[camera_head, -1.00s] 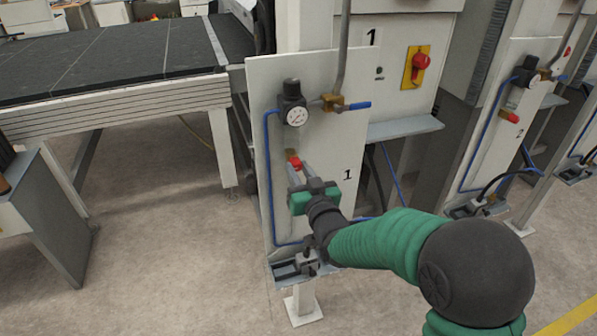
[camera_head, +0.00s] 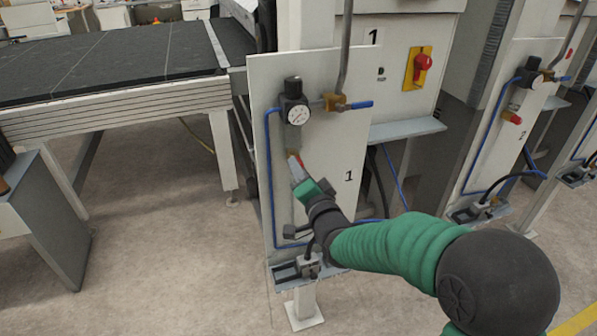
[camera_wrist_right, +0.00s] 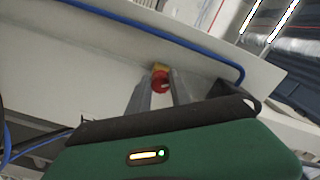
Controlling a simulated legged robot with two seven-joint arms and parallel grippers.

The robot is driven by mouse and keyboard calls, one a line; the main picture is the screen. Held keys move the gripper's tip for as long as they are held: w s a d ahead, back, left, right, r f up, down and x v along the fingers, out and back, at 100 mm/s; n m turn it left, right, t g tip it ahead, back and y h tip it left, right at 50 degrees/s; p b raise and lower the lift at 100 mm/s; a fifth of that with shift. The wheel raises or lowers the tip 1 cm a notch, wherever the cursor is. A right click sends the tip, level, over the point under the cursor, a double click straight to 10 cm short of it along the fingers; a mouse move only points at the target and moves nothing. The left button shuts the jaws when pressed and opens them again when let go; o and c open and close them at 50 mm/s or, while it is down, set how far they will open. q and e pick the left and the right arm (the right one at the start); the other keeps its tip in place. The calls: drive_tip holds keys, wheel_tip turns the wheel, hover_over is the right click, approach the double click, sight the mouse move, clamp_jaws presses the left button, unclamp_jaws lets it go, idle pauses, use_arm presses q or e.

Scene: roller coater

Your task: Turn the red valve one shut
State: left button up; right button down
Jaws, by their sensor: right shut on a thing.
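The red valve (camera_wrist_right: 160,81) sits on the white panel marked 1 (camera_head: 335,205). In the right wrist view its red knob and a bit of yellow body show between my right gripper's two fingers (camera_wrist_right: 160,92). In the head view my right gripper (camera_head: 297,168) reaches the valve on the panel below the gauge, and its fingers cover most of the valve. The right gripper is shut on the red valve and is rolled over to one side. My left gripper is not in view.
Above the valve are a round gauge (camera_head: 298,115) and a blue-handled valve (camera_head: 357,105). A blue hose (camera_head: 268,180) runs along the panel's left edge. A red switch on a yellow plate (camera_head: 418,68) is behind. A second panel stands at the right.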

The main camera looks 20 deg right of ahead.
drive_tip(key=shift+f+m, duration=0.15)
drive_tip(key=shift+m, duration=3.15)
drive_tip(key=shift+f, duration=0.1)
drive_tip(key=c, duration=1.3)
unclamp_jaws()
drive_tip(key=shift+d, duration=0.1)
drive_tip(key=shift+o, duration=0.7)
drive_tip(key=shift+r+p, duration=0.2)
drive_tip(key=shift+p, duration=0.1)
